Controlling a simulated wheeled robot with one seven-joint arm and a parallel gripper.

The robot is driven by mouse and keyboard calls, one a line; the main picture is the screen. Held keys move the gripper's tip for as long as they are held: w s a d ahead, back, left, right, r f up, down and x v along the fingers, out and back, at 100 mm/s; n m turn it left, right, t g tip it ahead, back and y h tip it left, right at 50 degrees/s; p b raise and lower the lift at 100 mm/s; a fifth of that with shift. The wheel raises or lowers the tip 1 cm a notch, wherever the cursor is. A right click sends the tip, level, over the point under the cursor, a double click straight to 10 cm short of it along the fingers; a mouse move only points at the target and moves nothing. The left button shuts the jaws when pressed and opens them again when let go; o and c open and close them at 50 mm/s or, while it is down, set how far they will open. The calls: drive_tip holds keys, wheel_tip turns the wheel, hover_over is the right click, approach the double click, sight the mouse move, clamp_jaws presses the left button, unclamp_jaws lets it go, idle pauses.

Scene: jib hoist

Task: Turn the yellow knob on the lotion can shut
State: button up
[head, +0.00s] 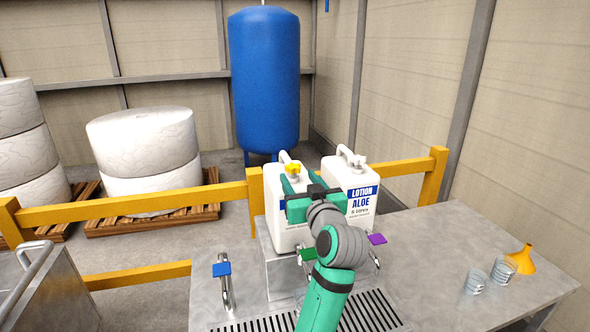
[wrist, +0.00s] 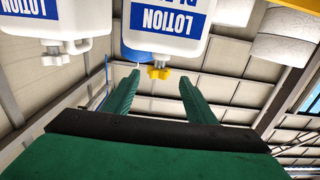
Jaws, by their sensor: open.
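The lotion can (head: 275,205) is a white jug on a metal stand, partly hidden by my gripper in the head view. Its yellow knob (head: 293,168) sits on a tap near the can's top. In the wrist view the yellow knob (wrist: 159,73) shows against the can (wrist: 168,45), between the tips of my fingers. My gripper (head: 298,178) is open, its two green fingers reaching toward the knob. No finger visibly touches the knob; the exact depth gap is hard to tell.
A second white can (head: 352,190) labelled lotion aloe stands close on the right, with a white tap (wrist: 52,58). Glasses (head: 476,281) and a yellow funnel (head: 522,259) are at right on the metal counter (head: 440,250).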

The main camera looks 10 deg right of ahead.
sight(296, 172)
drive_tip(key=w, duration=0.4)
drive_tip(key=w+a, duration=0.1)
drive_tip(key=w, duration=0.1)
drive_tip(key=shift+w, duration=0.4)
drive_tip(key=shift+c, duration=0.6)
drive_tip(key=c, duration=0.9)
